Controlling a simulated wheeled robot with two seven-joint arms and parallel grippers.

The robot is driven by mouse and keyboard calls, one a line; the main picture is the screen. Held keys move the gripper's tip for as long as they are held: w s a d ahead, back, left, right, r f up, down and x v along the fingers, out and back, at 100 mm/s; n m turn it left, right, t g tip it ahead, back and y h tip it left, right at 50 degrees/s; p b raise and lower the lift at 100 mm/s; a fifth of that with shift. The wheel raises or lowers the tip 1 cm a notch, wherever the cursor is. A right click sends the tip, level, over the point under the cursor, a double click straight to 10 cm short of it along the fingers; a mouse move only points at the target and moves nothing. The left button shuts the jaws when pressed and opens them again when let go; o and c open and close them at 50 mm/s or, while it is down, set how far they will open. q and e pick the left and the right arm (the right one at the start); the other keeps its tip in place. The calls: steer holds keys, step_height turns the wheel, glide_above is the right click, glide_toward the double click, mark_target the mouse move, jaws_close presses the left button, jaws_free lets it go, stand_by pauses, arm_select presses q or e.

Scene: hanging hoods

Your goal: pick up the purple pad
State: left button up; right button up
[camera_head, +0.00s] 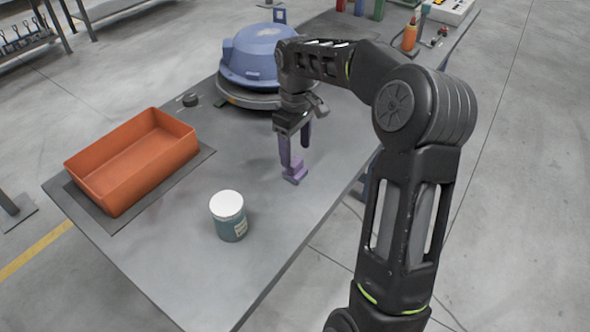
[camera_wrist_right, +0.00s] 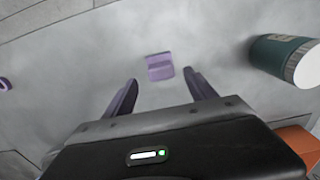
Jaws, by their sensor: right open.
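The purple pad (camera_head: 295,177) is a small stepped block on the grey table, right of the jar. In the right wrist view the purple pad (camera_wrist_right: 159,66) lies just beyond my fingertips, roughly centred between them. My right gripper (camera_head: 297,158) points down above the pad, with its purple fingers apart and nothing held. In the wrist view the right gripper (camera_wrist_right: 160,77) is open too. In the head view one finger is close to the pad; I cannot tell if they touch. My left gripper is not in view.
A teal jar with a white lid (camera_head: 228,215) stands left of the pad. An orange bin (camera_head: 130,160) sits on a dark mat at the left. A blue hood (camera_head: 258,55) rests behind the gripper. The table's right edge is near; its front part is clear.

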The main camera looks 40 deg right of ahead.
mark_target(295, 161)
step_height(295, 161, down, 5)
stand_by(0.3)
stand_by(0.4)
jaws_close()
stand_by(0.6)
